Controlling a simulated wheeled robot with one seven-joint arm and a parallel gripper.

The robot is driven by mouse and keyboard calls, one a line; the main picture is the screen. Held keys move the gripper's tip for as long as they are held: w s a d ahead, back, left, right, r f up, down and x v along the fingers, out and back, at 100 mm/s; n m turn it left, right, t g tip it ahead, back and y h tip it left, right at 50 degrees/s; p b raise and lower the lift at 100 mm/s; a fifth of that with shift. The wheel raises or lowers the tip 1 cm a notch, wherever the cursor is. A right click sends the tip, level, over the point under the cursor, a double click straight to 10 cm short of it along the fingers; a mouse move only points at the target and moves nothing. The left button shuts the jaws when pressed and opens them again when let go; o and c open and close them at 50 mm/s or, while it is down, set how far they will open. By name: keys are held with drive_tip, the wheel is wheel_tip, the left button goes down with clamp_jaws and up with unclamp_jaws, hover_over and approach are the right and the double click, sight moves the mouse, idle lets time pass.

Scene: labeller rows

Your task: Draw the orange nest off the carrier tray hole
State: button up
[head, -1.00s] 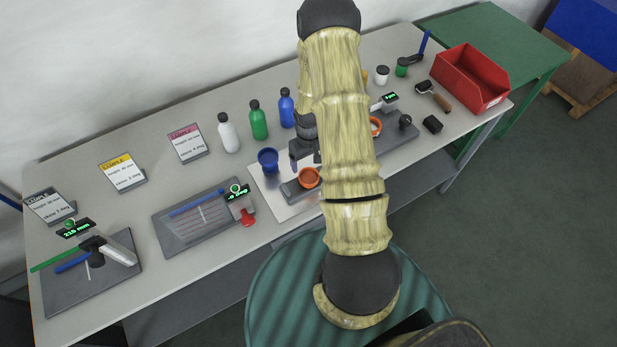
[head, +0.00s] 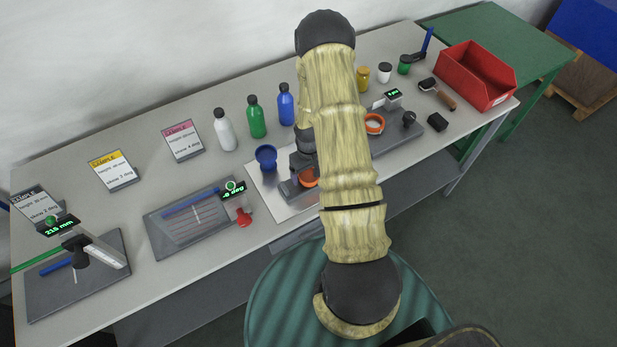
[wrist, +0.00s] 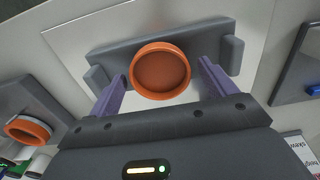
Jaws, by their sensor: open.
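The orange nest (wrist: 160,72), a round shallow cup, sits on the grey carrier tray (wrist: 110,52) in the wrist view. The tray has a raised block at each end; its hole is hidden under the nest. In the head view the nest (head: 308,178) shows at the tray's (head: 288,190) near side, partly covered by my arm. My gripper (wrist: 162,78) is open, with one purple finger on each side of the nest. A gap shows between each finger and the nest, and nothing is gripped. In the head view my arm hides most of the gripper.
A second orange ring (head: 374,123) sits on a grey fixture to the right. Bottles, including a blue one (head: 286,106), stand behind. A red bin (head: 475,76) is at the far right.

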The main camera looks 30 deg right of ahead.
sight(309, 176)
drive_tip(key=c, duration=1)
drive_tip(key=shift+r+p, duration=1.7)
drive_tip(key=shift+r, duration=0.9)
